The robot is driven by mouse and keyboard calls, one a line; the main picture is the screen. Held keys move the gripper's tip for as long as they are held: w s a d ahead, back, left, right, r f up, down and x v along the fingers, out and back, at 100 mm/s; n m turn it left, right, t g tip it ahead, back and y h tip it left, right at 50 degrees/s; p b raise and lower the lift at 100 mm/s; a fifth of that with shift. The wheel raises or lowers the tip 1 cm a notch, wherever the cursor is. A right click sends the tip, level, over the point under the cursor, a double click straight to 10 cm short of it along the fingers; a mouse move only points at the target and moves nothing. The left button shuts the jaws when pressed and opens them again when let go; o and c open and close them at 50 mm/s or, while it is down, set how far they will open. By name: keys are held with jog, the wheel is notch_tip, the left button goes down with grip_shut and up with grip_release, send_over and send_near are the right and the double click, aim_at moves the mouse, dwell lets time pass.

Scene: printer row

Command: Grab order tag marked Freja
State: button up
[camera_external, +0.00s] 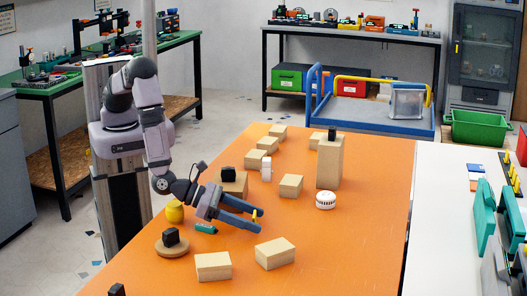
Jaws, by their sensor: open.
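No lettering can be read in this view, so I cannot tell which thing is the tag marked Freja. My gripper (260,220) is low over the front middle of the orange table, open and pointing right. A small yellow piece (254,215) shows between its fingertips; I cannot tell whether it touches them. A white round piece with dark marks (326,201) lies to the right of my gripper. A small white upright piece (266,168) stands behind it among wooden blocks. A small teal piece (206,229) lies just left of the fingers.
Wooden blocks (274,253) are spread over the orange table (350,255). A tall block with a black piece on top (329,165) stands at the back right. A yellow round object (174,212) and a black cube on a round wooden base (172,246) are at left. The front right is clear.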

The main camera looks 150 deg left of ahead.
aim_at(255, 214)
jog(key=shift+w+a+f, duration=0.25)
jog(key=shift+w+a, duration=0.05)
jog(key=shift+a, duration=0.2)
jog(key=shift+c, duration=0.6)
jog(key=c, duration=1)
jog(key=shift+r, duration=0.15)
jog(key=shift+r+b, duration=0.8)
jog(key=shift+r, duration=4.1)
